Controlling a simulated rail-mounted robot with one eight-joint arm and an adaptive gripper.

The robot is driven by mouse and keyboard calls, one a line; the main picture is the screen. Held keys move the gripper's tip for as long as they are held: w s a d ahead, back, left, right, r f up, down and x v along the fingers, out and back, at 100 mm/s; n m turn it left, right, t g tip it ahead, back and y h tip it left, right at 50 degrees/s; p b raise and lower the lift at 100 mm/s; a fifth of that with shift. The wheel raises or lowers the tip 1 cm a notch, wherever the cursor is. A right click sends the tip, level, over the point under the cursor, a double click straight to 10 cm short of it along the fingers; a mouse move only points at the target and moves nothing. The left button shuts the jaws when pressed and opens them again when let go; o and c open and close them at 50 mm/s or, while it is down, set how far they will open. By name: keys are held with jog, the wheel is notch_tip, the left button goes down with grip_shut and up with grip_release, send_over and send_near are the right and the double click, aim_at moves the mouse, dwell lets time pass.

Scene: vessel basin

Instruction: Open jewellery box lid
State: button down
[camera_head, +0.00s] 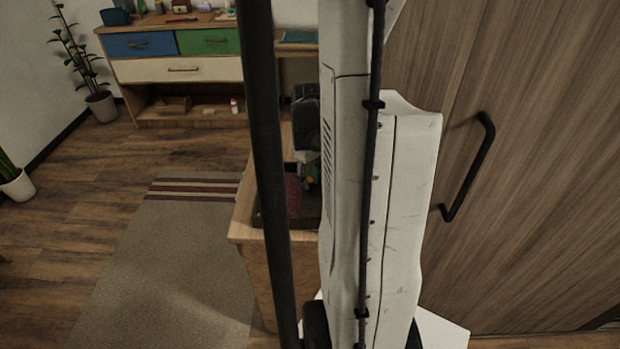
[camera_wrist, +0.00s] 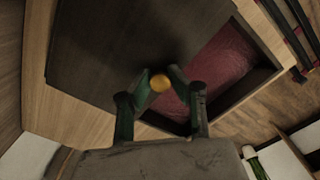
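The jewellery box (camera_wrist: 262,82) is a dark box with a red lining, on a wooden top. Its dark flat lid (camera_wrist: 95,55) covers the left part in the wrist view, and the red interior (camera_wrist: 222,72) shows uncovered to the right. A round yellow knob (camera_wrist: 160,83) sits between the fingertips of my gripper (camera_wrist: 159,84). The green fingers close in on both sides of the knob and appear to touch it. In the head view the box (camera_head: 266,208) is mostly hidden behind my arm, with some red lining showing.
The wooden stand (camera_head: 243,232) carries the box. A tall wooden cabinet with a black handle (camera_head: 468,165) is close on the right. A desk with coloured drawers (camera_head: 185,68) stands at the back. A rug (camera_head: 165,265) lies on open floor at left.

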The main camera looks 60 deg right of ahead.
jog(key=c, duration=1.5)
grip_release()
jog(key=shift+c, duration=0.2)
jog(key=shift+r, duration=0.1)
notch_tip(320, 180, up, 12)
